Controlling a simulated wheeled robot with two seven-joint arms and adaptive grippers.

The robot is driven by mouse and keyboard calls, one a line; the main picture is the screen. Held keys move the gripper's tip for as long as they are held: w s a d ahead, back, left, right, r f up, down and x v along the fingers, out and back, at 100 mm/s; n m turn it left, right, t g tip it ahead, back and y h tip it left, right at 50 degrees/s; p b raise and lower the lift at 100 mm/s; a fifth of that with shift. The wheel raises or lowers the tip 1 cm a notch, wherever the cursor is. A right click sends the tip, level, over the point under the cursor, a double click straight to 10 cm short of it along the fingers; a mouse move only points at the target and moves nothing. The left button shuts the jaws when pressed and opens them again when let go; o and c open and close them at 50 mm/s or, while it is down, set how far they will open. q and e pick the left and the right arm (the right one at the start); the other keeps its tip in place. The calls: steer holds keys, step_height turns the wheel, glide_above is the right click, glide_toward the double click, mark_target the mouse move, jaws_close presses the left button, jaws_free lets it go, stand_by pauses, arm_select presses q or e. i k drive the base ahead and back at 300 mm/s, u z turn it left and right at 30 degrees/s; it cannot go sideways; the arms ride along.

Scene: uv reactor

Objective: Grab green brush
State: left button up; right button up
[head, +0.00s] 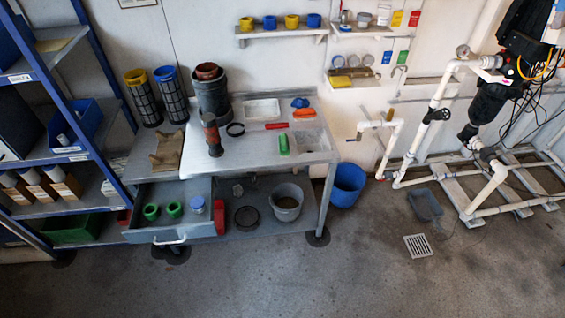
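A small green item (283,144), which looks like the green brush, lies on the grey metal workbench (250,160), just left of a grey basin at the bench's right side. It is long and narrow and points away from me. Nothing touches it from above and its whole top shows. Neither of my grippers is in view.
A red item (276,126), an orange item (304,113) and a blue item (299,102) lie behind it. A dark cylinder (211,134) stands to the left. An open drawer (170,216) juts out at front left. A blue bin (347,184) stands right; floor ahead is clear.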

mark_target(284, 151)
steer(key=u, duration=0.3)
steer(key=i, duration=0.85)
steer(key=u, duration=0.4)
